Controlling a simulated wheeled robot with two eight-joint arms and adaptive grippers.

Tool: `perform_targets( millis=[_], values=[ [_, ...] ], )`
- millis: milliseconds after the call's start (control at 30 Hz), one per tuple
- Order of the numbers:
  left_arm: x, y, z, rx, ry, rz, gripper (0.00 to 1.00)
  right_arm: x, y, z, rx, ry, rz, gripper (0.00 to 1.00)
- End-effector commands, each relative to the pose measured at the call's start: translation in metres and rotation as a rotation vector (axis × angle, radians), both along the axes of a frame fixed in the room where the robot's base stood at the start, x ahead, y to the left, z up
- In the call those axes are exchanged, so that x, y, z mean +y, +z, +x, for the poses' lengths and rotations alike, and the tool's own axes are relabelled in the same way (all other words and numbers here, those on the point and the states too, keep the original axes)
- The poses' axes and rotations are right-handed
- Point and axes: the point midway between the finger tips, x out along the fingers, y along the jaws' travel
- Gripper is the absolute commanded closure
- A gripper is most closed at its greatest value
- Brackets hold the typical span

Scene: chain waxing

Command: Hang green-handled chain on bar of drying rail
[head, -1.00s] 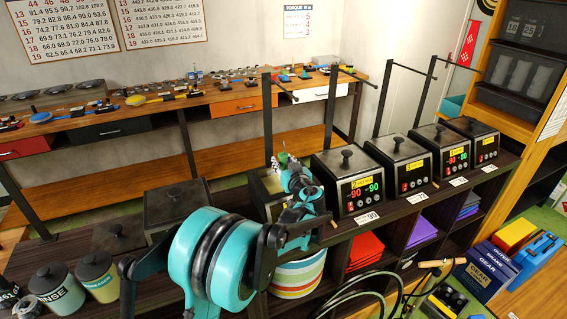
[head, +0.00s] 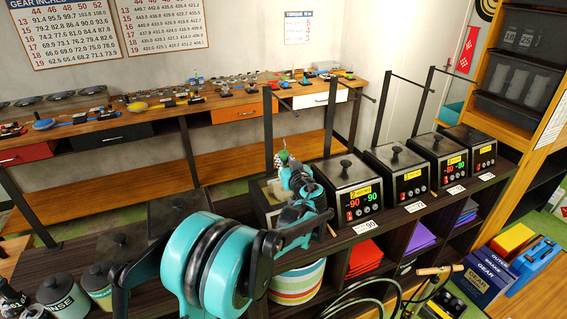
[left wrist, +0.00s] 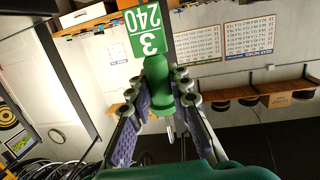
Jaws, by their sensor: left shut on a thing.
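My left gripper (left wrist: 158,100) is shut on a green handle (left wrist: 156,82), which stands between its two padded fingers in the left wrist view. A green tag (left wrist: 146,32) with "3" and "240" shows beyond the handle. In the head view my left gripper (head: 287,172) is near the leftmost dark upright post, with a small green part (head: 283,157) at its tip. The chain itself cannot be made out. Dark upright posts with thin bars (head: 407,80) rise behind the wax heaters; I cannot tell which is the drying rail. My right gripper is not in view.
Several black-lidded wax heaters (head: 348,190) stand in a row on the dark shelf unit. Lidded cans (head: 55,291) are at the lower left. A wooden workbench (head: 222,100) with tools runs along the wall. A blue box (head: 487,277) is at the lower right.

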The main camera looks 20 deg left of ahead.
Motion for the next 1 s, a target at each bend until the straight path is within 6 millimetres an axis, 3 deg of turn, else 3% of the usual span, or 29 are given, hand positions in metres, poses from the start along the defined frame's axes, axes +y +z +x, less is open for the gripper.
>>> perform_targets(
  millis=[100,433,700,1000],
  values=[
    [0.000,0.009,0.000,0.000,0.000,0.000,1.00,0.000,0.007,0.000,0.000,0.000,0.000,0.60],
    [0.000,0.010,0.000,0.000,0.000,0.000,1.00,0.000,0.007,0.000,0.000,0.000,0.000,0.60],
    [0.000,0.029,0.000,0.000,0.000,0.000,1.00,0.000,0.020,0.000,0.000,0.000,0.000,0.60],
    [0.000,0.030,0.000,0.000,0.000,0.000,1.00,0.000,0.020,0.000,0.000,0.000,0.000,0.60]
  ],
)
